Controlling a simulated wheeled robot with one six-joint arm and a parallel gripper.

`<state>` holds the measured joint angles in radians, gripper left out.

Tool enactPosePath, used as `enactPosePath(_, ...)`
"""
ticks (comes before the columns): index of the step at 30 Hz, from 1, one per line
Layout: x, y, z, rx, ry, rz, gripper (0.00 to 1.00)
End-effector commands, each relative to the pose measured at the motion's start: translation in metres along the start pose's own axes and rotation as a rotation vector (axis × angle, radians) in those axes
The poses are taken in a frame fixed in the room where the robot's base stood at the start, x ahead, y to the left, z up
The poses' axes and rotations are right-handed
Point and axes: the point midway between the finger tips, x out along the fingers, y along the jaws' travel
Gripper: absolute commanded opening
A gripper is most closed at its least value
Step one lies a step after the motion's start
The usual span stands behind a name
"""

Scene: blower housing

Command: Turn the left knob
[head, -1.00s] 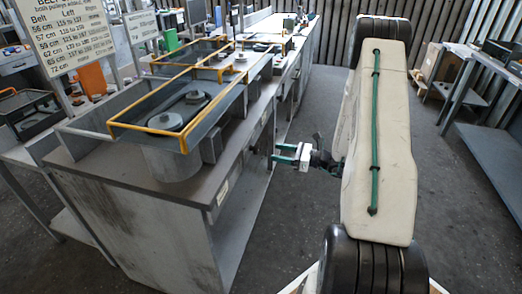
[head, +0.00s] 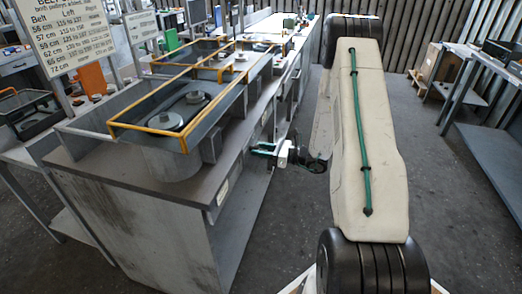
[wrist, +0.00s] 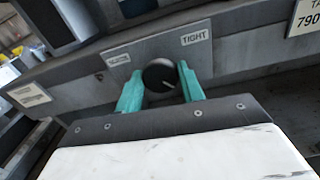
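A round black knob (wrist: 160,75) with a pale pointer line sits on a grey plate in the wrist view. The pointer is aimed down and to the right. A label reading TIGHT (wrist: 196,38) is to its upper right, and a smaller label (wrist: 119,60) to its left is unreadable. My gripper (wrist: 161,84) is open, with one teal finger on each side of the knob. I cannot tell whether either finger touches it. In the head view my gripper (head: 263,148) is at the bench's side; the knob is not discernible there.
The grey bench (head: 150,200) carries a yellow-framed housing (head: 165,120) with pulleys and a belt. A sign board (head: 68,35) stands at the left. A numbered tag (wrist: 308,16) is right of the knob. Open floor lies right of the bench, with another table (head: 490,150) beyond.

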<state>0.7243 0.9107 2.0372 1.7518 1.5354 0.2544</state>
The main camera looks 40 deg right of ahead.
Motion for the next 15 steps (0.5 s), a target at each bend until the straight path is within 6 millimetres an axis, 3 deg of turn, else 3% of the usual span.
enactPosePath(15,-0.0001,0.0003,0.0002,-0.094,0.0,0.001,0.16)
